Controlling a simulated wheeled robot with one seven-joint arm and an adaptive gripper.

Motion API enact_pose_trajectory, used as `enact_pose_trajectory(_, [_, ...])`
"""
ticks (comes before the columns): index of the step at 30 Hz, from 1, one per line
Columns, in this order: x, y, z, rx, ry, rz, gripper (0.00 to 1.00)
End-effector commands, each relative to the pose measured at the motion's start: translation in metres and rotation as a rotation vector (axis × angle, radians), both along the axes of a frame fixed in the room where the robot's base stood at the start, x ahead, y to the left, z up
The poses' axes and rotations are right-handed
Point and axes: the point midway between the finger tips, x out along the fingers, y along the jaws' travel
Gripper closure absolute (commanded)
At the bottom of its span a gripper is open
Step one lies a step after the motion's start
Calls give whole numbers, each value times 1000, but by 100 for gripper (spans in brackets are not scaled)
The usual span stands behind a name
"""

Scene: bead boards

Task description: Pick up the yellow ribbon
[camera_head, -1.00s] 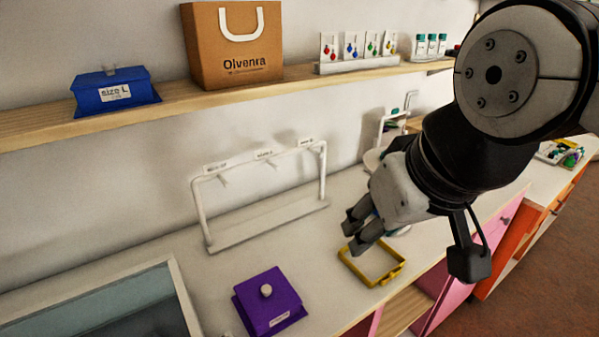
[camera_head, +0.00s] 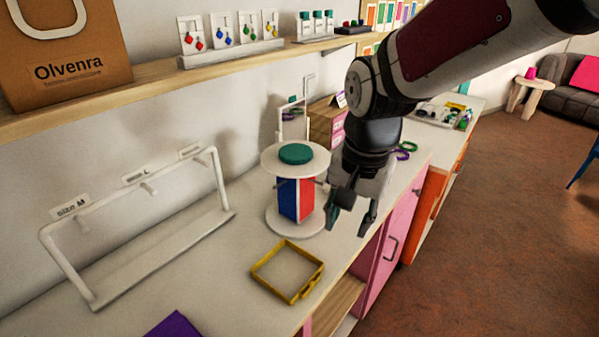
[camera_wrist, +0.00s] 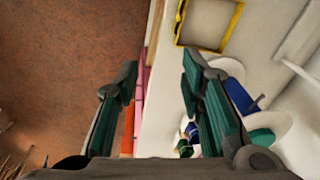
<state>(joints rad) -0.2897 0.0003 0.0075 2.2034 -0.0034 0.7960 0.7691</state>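I cannot make out a yellow ribbon for certain in either view. The clear yellow thing is a square, open frame-like tray (camera_head: 262,274) on the white counter; it also shows at the top of the wrist view (camera_wrist: 179,25). My gripper (camera_head: 350,222) is open and empty, pointing down near the counter's front edge, right of the round stand and beyond the yellow tray. In the wrist view its fingers (camera_wrist: 158,82) are wide apart with nothing between them.
A two-disc white stand (camera_head: 283,222) with blue and red panels and a teal knob is close left of my gripper. A white rack (camera_head: 150,262) stands farther left. Green and purple rings (camera_head: 405,150) lie behind my arm. Free floor (camera_head: 480,250) is right.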

Motion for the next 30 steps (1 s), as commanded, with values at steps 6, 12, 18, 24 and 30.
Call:
enact_pose_trajectory(6, [30,44,-70,-15,106,-129,64])
enact_pose_trajectory(12, [36,59,-97,-26,138,-187,64])
enact_pose_trajectory(18, [35,60,-125,-28,145,-194,64])
enact_pose_trajectory(24, [35,60,-162,-28,144,-193,64])
enact_pose_trajectory(30, [36,61,-182,-26,141,-193,64])
